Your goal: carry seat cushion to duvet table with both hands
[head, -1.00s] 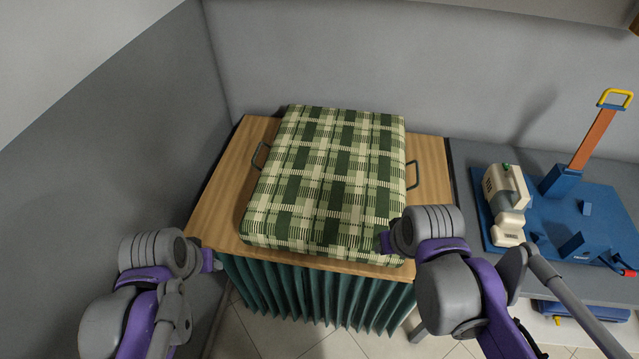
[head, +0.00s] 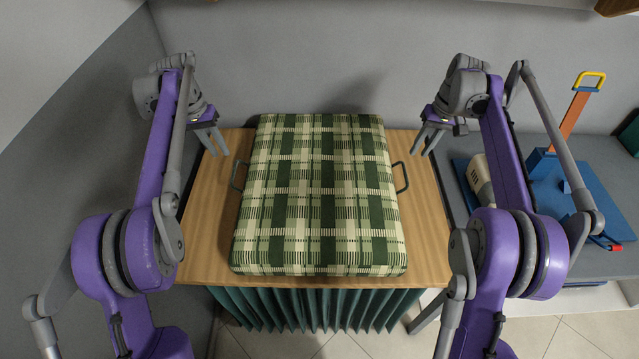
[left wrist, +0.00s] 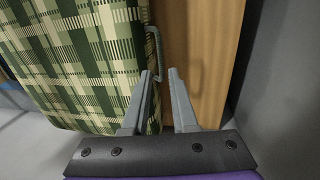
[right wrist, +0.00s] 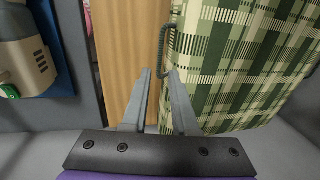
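The seat cushion (head: 318,200), green and cream plaid, lies flat on a wooden table (head: 430,255) with a dark green pleated skirt. It has a dark handle on each side: the left handle (head: 236,175) and the right handle (head: 401,177). My left gripper (head: 215,150) is open above the table's left back area, near the left handle, which also shows just beyond its fingers in the left wrist view (left wrist: 154,48). My right gripper (head: 426,150) is open near the right handle, which shows beyond its fingertips in the right wrist view (right wrist: 163,45). Both grippers are empty.
Right of the table, a grey counter holds a blue device (head: 550,175) with an orange arm and yellow grip, and a cream and grey appliance (head: 478,180), partly hidden by my right arm. Grey walls stand close behind and left of the table. Tiled floor shows in front.

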